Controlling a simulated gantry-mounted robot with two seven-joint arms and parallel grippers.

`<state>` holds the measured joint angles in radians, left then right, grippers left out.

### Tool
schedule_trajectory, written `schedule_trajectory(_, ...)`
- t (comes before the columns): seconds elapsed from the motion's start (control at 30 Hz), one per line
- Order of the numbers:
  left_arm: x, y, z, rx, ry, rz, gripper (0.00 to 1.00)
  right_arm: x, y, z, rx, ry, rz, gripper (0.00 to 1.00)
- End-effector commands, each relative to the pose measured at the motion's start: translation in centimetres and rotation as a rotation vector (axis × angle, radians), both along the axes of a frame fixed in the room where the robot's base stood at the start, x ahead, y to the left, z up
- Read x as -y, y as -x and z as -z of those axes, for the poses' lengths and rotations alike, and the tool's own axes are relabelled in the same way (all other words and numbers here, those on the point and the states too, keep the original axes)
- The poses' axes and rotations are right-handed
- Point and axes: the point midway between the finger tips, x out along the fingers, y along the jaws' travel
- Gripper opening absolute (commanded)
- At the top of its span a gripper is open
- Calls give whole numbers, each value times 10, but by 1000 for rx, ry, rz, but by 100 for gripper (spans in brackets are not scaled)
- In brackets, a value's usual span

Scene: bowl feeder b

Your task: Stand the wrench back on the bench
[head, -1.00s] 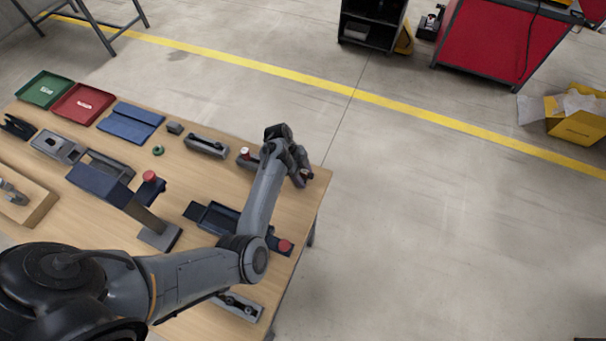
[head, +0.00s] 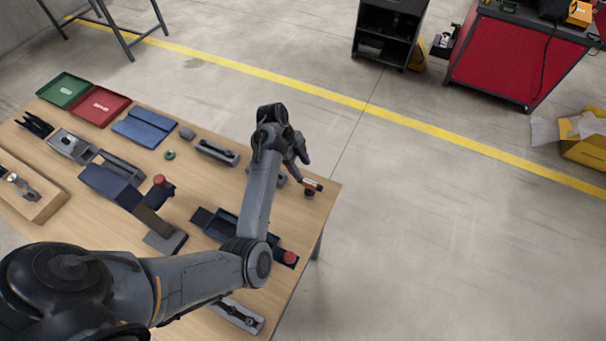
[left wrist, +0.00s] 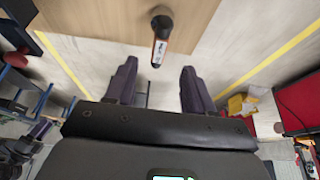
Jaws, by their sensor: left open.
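The wrench (head: 312,185) is a dark tool with an orange stripe and a white label, at the right corner of the bench (head: 285,215). A black round part shows below it in the head view. In the left wrist view the wrench (left wrist: 161,40) lies just ahead of the gap between my fingers, its labelled end toward me. I cannot tell whether it stands upright or leans. My left gripper (head: 302,169) is open beside it; its two fingers (left wrist: 160,70) are well apart with nothing between them. My right gripper is not in view.
My left forearm covers part of the bench. Beyond the right edge is open floor.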

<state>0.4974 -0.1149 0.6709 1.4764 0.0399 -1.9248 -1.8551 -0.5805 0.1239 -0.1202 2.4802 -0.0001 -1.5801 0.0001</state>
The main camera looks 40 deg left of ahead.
Motion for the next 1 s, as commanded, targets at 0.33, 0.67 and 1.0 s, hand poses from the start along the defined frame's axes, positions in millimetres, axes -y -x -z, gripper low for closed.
schedule_trajectory(0.33, -22, 50, 9, -84, -198, -286, 53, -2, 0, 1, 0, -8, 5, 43)
schedule_trajectory(0.67, 46, 152, 15, -21, -339, -790, 53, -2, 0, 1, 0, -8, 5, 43)
schedule_trajectory(1.0, 139, 235, -5, -41, -137, -1055, 53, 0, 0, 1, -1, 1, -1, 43)
